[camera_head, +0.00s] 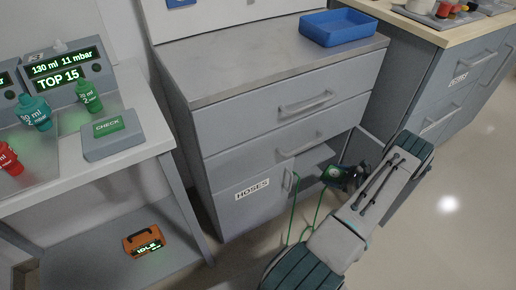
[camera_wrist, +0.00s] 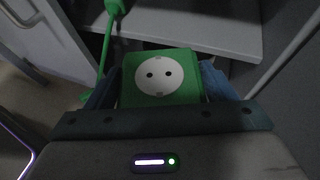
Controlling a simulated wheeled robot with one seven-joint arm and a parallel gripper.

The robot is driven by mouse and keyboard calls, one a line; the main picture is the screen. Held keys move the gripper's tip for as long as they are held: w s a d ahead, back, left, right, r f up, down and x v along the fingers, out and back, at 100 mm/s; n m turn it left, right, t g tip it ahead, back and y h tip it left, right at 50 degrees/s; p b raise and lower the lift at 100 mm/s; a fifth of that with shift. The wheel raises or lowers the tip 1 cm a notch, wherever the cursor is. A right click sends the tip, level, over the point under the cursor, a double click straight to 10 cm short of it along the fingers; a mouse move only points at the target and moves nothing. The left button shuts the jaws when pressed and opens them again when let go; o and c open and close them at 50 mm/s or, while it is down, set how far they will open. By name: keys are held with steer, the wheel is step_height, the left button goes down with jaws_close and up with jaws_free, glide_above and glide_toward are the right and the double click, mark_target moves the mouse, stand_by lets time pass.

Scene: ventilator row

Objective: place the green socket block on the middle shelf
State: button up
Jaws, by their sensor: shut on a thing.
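My gripper (camera_head: 346,178) is shut on the green socket block (camera_wrist: 160,90), in front of the open cabinet compartment. In the wrist view the block sits between two blue fingers, with its round white socket face and two dark holes facing the camera. In the head view the block is mostly hidden by my gripper. A grey shelf (camera_wrist: 190,28) lies just beyond the block in the wrist view; the shelf also shows inside the cabinet (camera_head: 312,158). A green cord (camera_head: 293,205) hangs beside the gripper, with a green end (camera_wrist: 116,7) in the wrist view.
The HOSES door (camera_head: 254,200) is left of the opening, with a handle on its edge. An open door (camera_head: 360,150) stands on the right, close to my arm. A blue tray (camera_head: 337,28) is on the cabinet top. An orange device (camera_head: 146,243) lies on the left bench's lower shelf.

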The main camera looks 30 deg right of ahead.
mark_target(301, 162)
steer(key=w+a+b, duration=0.1)
steer(key=w+a, duration=0.1)
steer(key=w, duration=0.2)
steer(key=w+a+b, duration=0.1)
steer(key=w+a, duration=0.1)
steer(key=w, duration=0.3)
steer(key=w+a+b, duration=0.1)
steer(key=w+a, duration=0.1)
steer(key=w, duration=0.3)
steer(key=shift+a, duration=0.3)
steer(key=w+a, duration=0.1)
steer(key=w+b, duration=0.1)
steer(key=w, duration=0.1)
steer(key=shift+a, duration=0.4)
steer(key=shift+f+b, duration=0.35)
steer(key=shift+b, duration=0.15)
steer(key=shift+d+r, duration=0.1)
steer(key=o, duration=1.2)
steer(key=shift+f, duration=0.2)
steer(key=shift+c, duration=0.2)
steer(key=shift+r, duration=0.1)
